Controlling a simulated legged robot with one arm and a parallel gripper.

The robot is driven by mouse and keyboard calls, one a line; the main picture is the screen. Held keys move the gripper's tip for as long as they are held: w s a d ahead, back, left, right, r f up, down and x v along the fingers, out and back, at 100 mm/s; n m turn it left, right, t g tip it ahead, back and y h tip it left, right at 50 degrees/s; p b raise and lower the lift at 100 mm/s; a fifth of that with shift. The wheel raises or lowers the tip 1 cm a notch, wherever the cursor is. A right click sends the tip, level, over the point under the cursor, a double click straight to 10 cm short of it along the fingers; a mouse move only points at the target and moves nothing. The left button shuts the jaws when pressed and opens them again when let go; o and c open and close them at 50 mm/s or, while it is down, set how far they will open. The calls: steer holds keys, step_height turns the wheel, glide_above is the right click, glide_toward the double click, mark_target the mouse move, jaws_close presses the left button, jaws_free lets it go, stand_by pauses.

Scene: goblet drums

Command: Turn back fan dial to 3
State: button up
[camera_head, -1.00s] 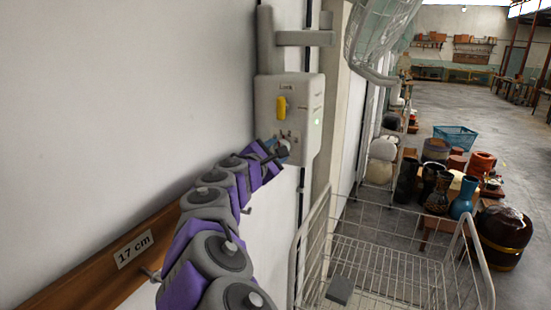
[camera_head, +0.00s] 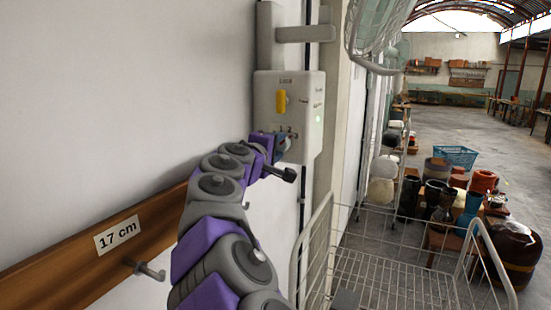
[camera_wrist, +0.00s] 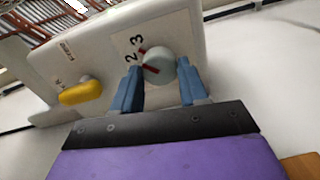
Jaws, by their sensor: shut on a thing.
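The white fan control box (camera_head: 302,112) is on the wall in the head view, with a yellow switch (camera_head: 281,102) on its front. In the wrist view, the round pale grey dial (camera_wrist: 166,62) has a red mark, and the printed numbers 2 and 3 show beside it. My gripper (camera_wrist: 159,67) is shut on the dial, with one blue finger on each side of it. In the head view, my gripper (camera_head: 282,142) is at the lower part of the box and hides most of the dial. The yellow switch also shows in the wrist view (camera_wrist: 82,92).
A fan (camera_head: 377,28) with a wire cage is above and right of the box. A white wire basket (camera_head: 375,272) stands below right. A wooden rail (camera_head: 75,246) with hooks and a "17 cm" label runs along the wall. Drums and vases stand farther right.

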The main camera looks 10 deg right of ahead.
steer(key=shift+f+m+b, duration=0.1)
steer(key=shift+m+b, duration=1)
steer(key=shift+m, duration=0.2)
steer(key=o, duration=0.7)
steer(key=shift+w, duration=0.1)
steer(key=shift+c, duration=0.2)
steer(key=o, duration=0.3)
steer(key=shift+w, duration=0.2)
steer(key=shift+o, duration=0.5)
steer(key=shift+s, duration=0.1)
